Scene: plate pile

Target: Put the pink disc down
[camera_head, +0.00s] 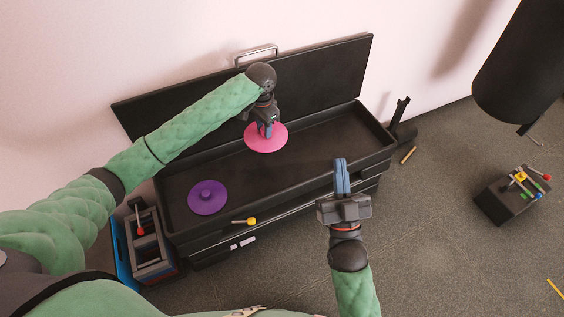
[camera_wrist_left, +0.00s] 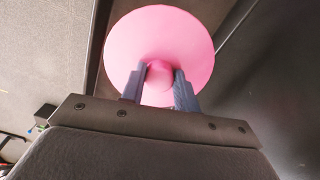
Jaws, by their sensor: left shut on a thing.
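The pink disc (camera_head: 268,145) is held over the far part of the black chest's open top tray (camera_head: 300,160). My left gripper (camera_head: 266,130) is shut on the disc's centre knob. In the left wrist view the pink disc (camera_wrist_left: 160,35) sits between the two blue-grey fingers (camera_wrist_left: 160,88), with its round face toward the camera. I cannot tell whether the disc touches the tray floor. A purple disc (camera_head: 207,203) with a knob lies in the tray's near left part. My right gripper (camera_head: 341,178) is in front of the chest, fingers together and empty.
The chest's raised lid (camera_head: 310,80) stands behind the tray. A yellow-tipped tool (camera_head: 245,221) lies at the tray's front edge. A grey toolbox (camera_head: 150,245) stands at left. A dark block with coloured tools (camera_head: 515,195) is at right. The tray's right part is clear.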

